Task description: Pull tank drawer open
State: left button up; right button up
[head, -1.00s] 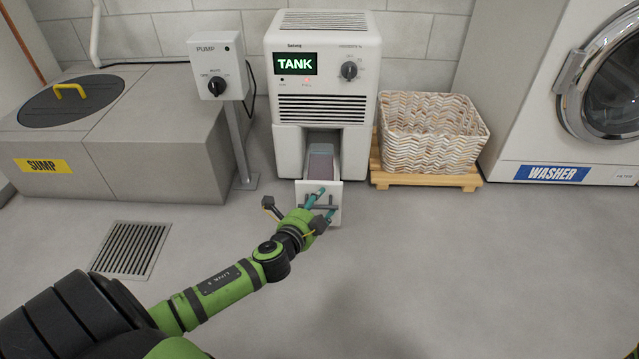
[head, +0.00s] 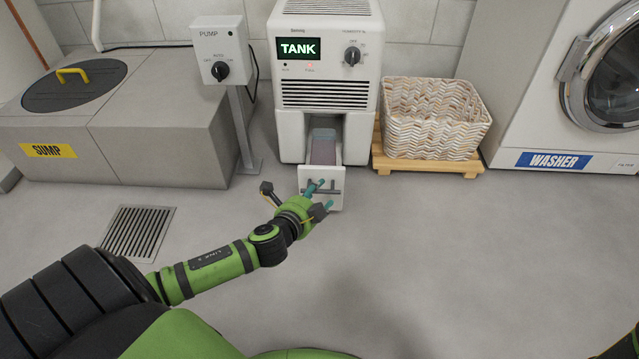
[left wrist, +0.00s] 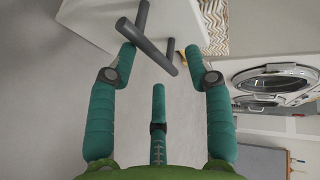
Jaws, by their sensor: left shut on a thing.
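The white dehumidifier (head: 292,125) with the lit TANK sign stands against the back wall. Its tank drawer (head: 335,202) sticks out from the lower opening, showing a purple-grey inside (head: 325,150). A dark bar handle (head: 337,191) is on the drawer front. My left gripper (head: 321,197) is shut on this handle. In the left wrist view, the handle (left wrist: 148,45) crosses between the teal fingers of the gripper (left wrist: 160,54), beside the white drawer front (left wrist: 180,22). My right gripper is not in view.
A woven basket (head: 435,120) on a wooden stand (head: 425,167) is close right of the dehumidifier. The washer (head: 540,100) is farther right. The pump post (head: 243,130) and sump box (head: 160,140) are left. Open floor (head: 450,250) lies in front, with a flush grate (head: 138,232) at left.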

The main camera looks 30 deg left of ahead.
pick_arm(q)
jog(key=a+p+v, duration=0.1)
jog(key=p+v, duration=0.1)
jog(key=v, duration=0.4)
jog(key=shift+s+d, duration=0.35)
jog(key=shift+d, duration=0.2)
jog(key=shift+p, duration=0.35)
dwell(0.3)
